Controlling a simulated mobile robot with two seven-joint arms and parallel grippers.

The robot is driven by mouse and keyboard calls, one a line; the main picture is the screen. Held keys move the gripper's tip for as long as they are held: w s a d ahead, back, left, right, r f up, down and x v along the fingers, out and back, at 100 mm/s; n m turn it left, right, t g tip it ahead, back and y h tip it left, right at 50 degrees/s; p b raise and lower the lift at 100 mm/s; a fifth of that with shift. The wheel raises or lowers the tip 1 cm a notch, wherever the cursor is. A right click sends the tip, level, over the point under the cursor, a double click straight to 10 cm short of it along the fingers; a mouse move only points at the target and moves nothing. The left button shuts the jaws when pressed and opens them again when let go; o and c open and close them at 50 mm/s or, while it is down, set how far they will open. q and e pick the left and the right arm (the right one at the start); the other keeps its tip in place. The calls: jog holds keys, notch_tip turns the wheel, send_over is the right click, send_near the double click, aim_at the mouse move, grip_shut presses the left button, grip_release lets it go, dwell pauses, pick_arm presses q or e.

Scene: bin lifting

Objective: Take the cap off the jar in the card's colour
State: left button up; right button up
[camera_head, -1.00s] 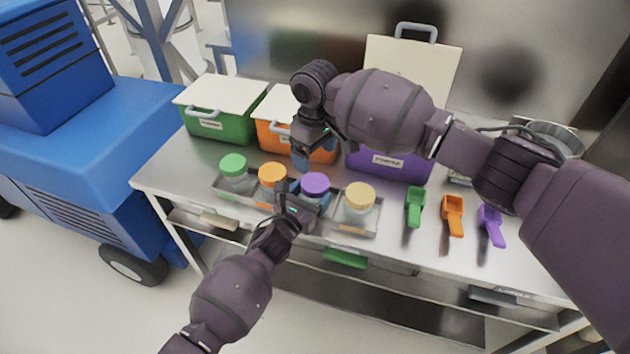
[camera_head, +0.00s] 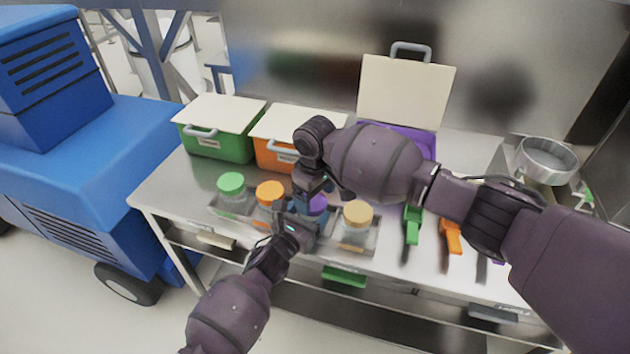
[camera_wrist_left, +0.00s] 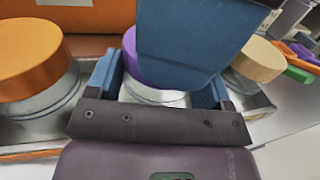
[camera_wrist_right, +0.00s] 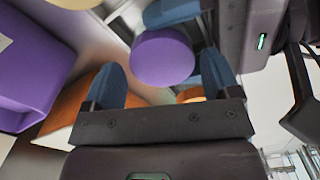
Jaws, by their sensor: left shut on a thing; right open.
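The jar with the purple cap (camera_head: 318,204) stands in the grey tray (camera_head: 372,241), between the orange-capped jar (camera_head: 270,194) and the tan-capped jar (camera_head: 357,216); a green-capped jar (camera_head: 232,186) is at the tray's left end. My left gripper (camera_wrist_left: 160,90) is shut on the purple-capped jar's body. My right gripper (camera_wrist_right: 162,66) is open just above, its fingers pointing at the purple cap (camera_wrist_right: 163,57); whether they touch it I cannot tell. One right finger hides part of the cap in the left wrist view. I cannot make out a card.
A green bin (camera_head: 221,144) and an orange bin (camera_head: 276,155) with lids down stand behind the jars. A purple bin (camera_head: 412,139) has its lid (camera_head: 405,92) raised. A green scoop (camera_head: 413,224) and an orange scoop (camera_head: 451,236) lie right of the tray.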

aim_at(315, 202)
jog(key=shift+f, duration=0.95)
jog(key=c, duration=0.8)
jog(key=shift+o, duration=0.2)
jog(key=shift+r, duration=0.45)
jog(key=shift+r, duration=0.35)
jog(key=shift+r, duration=0.35)
jog(key=shift+r, duration=2)
pick_arm(q)
jog(key=o, duration=1.3)
